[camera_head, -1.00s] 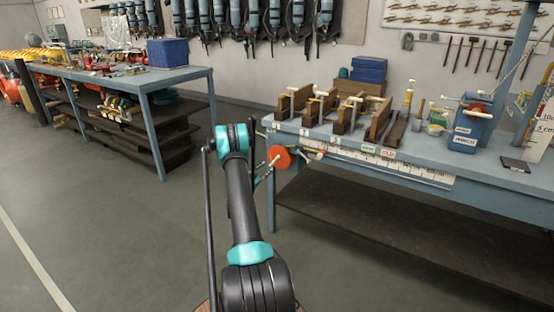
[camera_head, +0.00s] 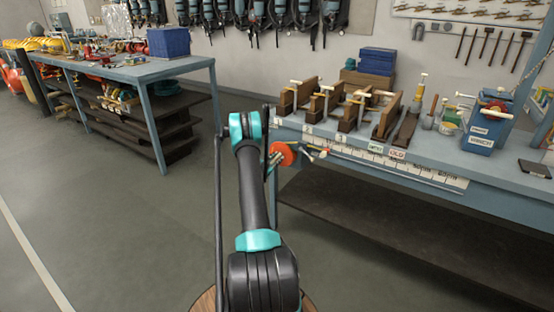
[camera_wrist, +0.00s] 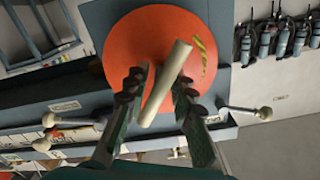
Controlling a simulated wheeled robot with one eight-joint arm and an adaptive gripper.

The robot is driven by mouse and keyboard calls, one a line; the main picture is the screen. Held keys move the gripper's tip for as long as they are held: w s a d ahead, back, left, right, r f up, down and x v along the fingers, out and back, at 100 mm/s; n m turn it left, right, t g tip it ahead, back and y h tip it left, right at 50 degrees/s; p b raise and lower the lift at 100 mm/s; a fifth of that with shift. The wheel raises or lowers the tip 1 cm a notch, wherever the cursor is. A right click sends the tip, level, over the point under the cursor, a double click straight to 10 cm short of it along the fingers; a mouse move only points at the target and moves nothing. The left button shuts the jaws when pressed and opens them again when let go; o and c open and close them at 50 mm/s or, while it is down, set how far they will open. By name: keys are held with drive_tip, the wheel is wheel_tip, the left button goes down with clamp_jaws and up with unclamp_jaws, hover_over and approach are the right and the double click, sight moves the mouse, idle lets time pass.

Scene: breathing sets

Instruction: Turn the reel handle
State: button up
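The reel is an orange disc (camera_head: 282,154) at the left front corner of the right-hand workbench; it fills the upper middle of the wrist view (camera_wrist: 130,38). Its handle is a pale cream peg (camera_wrist: 166,82), standing out from the disc and slanted in the wrist view. My gripper (camera_wrist: 160,85) has its two dark fingers apart, one on each side of the peg. The peg looks very near the left finger; whether either finger touches it I cannot tell. In the head view my arm hides most of my gripper, and the peg is not clear.
The right workbench (camera_head: 430,160) carries wooden clamp blocks (camera_head: 352,108) and a blue winch box (camera_head: 487,125). Another bench (camera_head: 180,75) stands left. Open floor (camera_head: 120,220) lies between and in front.

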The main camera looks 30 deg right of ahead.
clamp_jaws()
drive_tip(key=shift+n, duration=1.2)
drive_tip(key=shift+o, duration=2.2)
unclamp_jaws()
drive_tip(key=shift+a, duration=0.1)
wheel_tip(320, 180, up, 10)
drive_tip(key=shift+c, duration=0.2)
